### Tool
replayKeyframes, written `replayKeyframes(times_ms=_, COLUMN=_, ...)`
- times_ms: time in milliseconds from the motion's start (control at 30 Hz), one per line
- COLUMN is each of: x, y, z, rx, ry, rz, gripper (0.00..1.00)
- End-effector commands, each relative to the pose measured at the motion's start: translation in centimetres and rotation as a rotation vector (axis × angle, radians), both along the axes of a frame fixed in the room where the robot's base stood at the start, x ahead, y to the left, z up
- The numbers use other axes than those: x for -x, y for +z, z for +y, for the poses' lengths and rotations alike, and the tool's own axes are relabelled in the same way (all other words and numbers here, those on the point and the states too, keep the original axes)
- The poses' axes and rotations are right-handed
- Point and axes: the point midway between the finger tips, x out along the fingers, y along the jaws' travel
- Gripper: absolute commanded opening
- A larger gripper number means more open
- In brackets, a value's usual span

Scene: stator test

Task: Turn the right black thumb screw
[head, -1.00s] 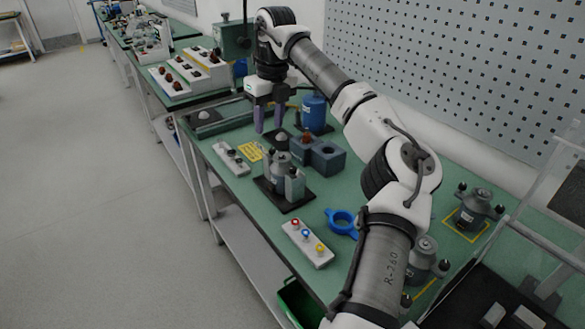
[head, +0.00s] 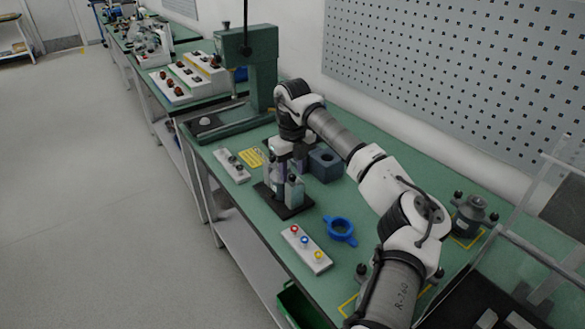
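A grey fixture with two upright blocks stands on a black base plate (head: 290,209) in the middle of the bench. A small black thumb screw (head: 293,179) shows on top of its right, front block (head: 294,193). My gripper (head: 288,168) is down at this fixture, with its fingers just behind and above the right block. The fingers partly cover the rear part of the fixture. I cannot make out the gap between the fingertips or any contact with the screw.
A blue-grey block with a hole (head: 326,162) stands close to the right of my gripper. A blue ring (head: 341,230) and a button box (head: 306,249) lie in front. A green press (head: 248,60) stands behind. A grey motor-like part with black knobs (head: 472,214) is at right.

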Motion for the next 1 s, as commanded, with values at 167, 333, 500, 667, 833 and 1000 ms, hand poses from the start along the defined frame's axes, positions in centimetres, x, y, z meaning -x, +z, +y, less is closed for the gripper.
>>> replayKeyframes(times_ms=167, x=0.01, y=-0.73, z=0.01, rx=0.001, ry=0.000, rz=-0.001, gripper=0.40)
replayKeyframes(times_ms=333, x=0.01, y=-0.79, z=0.01, rx=0.001, ry=0.001, rz=-0.001, gripper=0.40)
replayKeyframes(times_ms=500, x=0.01, y=-0.76, z=0.02, rx=0.001, ry=0.001, rz=-0.001, gripper=0.24)
replayKeyframes(times_ms=667, x=0.00, y=-0.75, z=0.02, rx=0.000, ry=0.001, rz=0.000, gripper=0.03)
replayKeyframes(times_ms=833, x=0.01, y=-0.75, z=0.03, rx=0.000, ry=-0.001, rz=0.000, gripper=0.00)
replayKeyframes(times_ms=1000, x=0.00, y=-0.78, z=0.01, rx=0.001, ry=-0.028, rz=-0.001, gripper=0.00)
